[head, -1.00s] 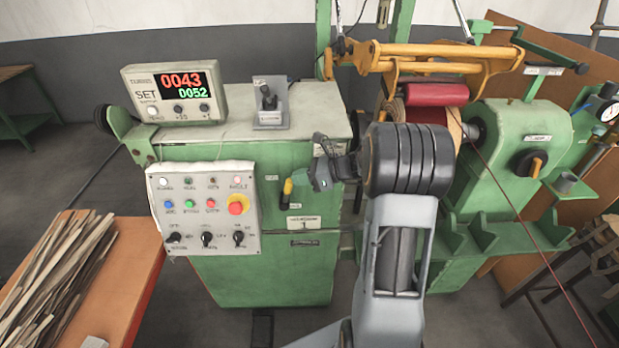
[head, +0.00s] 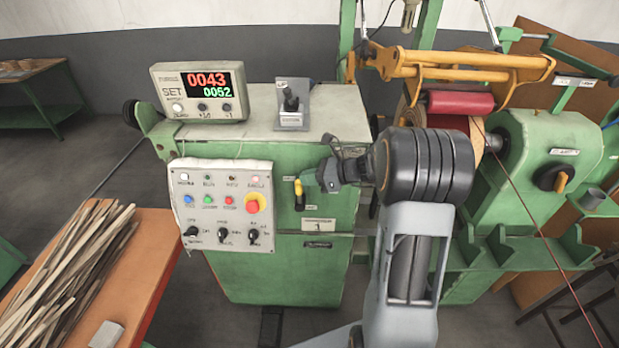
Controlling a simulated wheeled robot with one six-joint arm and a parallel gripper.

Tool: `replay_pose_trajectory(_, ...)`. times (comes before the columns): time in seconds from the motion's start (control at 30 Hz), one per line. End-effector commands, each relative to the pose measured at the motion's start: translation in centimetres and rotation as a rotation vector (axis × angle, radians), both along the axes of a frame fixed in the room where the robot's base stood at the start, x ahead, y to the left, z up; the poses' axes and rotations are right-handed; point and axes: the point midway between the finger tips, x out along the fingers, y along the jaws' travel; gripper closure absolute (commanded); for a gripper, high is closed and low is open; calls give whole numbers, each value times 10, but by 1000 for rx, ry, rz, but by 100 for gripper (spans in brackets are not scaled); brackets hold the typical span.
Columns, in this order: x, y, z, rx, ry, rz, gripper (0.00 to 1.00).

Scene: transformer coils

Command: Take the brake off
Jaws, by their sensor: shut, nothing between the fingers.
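A small lever with a yellow and black grip (head: 299,190) sits on the front of the green machine cabinet (head: 285,268), right of the control panel. It hangs about upright; no readable label marks it as the brake. My gripper (head: 326,178) is shut and empty, just right of the lever in the picture, in front of the cabinet's upper right. Whether it touches the lever cannot be told. The control panel (head: 224,215) has lamps, coloured buttons, a red stop button (head: 257,202) and several black knobs. A joystick box (head: 291,105) stands on the cabinet top.
A counter display (head: 199,92) reads 0043 and 0052. An orange table (head: 150,260) with wood strips (head: 70,270) stands at left. The winding head (head: 550,150), red roll (head: 460,102) and a thin red wire are at right. My arm covers part of the machine.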

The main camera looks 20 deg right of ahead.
Motion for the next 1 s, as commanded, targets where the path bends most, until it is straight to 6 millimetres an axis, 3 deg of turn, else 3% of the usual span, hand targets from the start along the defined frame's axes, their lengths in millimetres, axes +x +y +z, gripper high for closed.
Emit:
replay_pose_trajectory(0.17,-1,-1,2,3,-2,3,100)
replay_pose_trajectory(0.43,-15,-30,12,2,0,10,100)
replay_pose_trajectory(0.8,-38,-64,67,-2,-4,7,100)
replay_pose_trajectory(1.0,-44,-72,85,0,-3,9,100)
